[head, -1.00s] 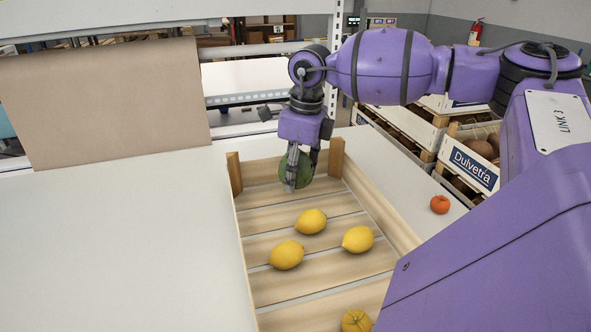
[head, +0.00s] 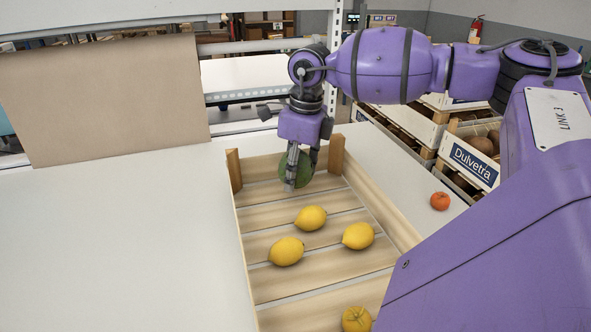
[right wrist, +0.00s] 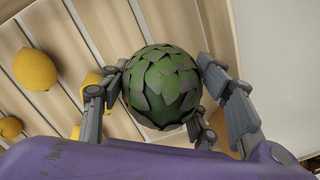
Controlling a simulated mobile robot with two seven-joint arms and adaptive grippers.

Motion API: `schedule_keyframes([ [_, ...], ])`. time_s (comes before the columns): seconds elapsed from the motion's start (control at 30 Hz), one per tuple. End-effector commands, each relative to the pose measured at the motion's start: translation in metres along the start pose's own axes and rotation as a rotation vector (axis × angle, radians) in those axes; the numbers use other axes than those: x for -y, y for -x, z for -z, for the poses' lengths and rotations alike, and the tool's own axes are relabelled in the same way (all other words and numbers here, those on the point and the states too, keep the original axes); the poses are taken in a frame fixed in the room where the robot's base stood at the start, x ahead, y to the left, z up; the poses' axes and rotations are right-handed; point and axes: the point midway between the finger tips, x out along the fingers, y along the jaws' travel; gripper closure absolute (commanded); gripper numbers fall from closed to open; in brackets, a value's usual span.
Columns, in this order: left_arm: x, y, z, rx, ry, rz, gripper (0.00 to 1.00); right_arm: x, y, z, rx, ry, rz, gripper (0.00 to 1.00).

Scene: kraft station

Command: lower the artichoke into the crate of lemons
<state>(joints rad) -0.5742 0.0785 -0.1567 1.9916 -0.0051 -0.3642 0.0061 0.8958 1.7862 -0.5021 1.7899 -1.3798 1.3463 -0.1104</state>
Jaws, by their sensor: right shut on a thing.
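The green artichoke (head: 296,170) is in my right gripper (head: 297,180), at the far end of the slatted wooden crate (head: 275,222). The right gripper is shut on it and points down inside the crate's outline. In the right wrist view the artichoke (right wrist: 164,88) sits between the grey fingers, with the slats behind it. I cannot tell whether it touches the crate floor. Lemons lie in the crate: one (head: 311,218) nearest the gripper, one (head: 286,251) to the left and one (head: 358,236) to the right. My left gripper does not show.
A yellow-orange fruit (head: 356,319) lies at the crate's near end. A tomato (head: 440,201) lies on the white table (head: 120,250) right of the crate. Dulvetra crates (head: 470,160) stand behind at the right. A brown paper sheet (head: 105,100) hangs at the back left. The table's left is clear.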

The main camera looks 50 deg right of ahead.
Motion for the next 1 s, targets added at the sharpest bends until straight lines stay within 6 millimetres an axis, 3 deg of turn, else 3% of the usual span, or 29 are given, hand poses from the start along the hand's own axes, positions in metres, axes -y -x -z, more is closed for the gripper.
schedule_keyframes([
  [1.0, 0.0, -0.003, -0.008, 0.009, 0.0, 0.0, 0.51, 0.0, -0.015, 0.002, 0.0, 0.0, 0.001, 0.77],
])
